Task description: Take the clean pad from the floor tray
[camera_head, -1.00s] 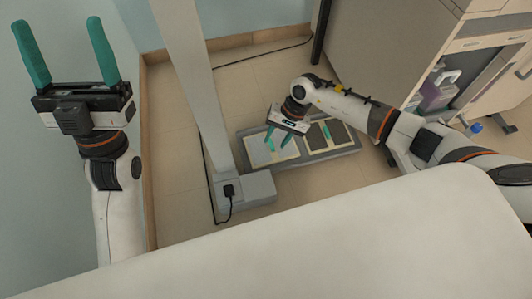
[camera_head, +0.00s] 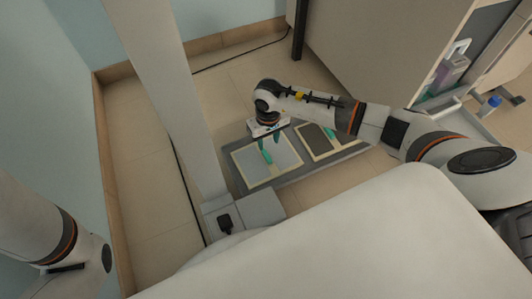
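The grey floor tray (camera_head: 288,181) lies on the tiles and holds two cream-edged pads side by side. The left pad (camera_head: 284,156) is pale grey and looks clean. The right pad (camera_head: 313,142) is dark, with a green strip (camera_head: 329,134) on it. My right gripper (camera_head: 270,147) points down over the upper middle of the pale pad. Its green fingers look apart, with no pad visibly lifted. Whether the fingertips touch the pad, or a green strip beneath them, I cannot tell. My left gripper is out of view; only that arm shows at lower left.
A grey post (camera_head: 172,95) with a base block (camera_head: 262,209) stands just left of the tray. A pale surface (camera_head: 330,245) fills the foreground. Bare floor lies behind the tray.

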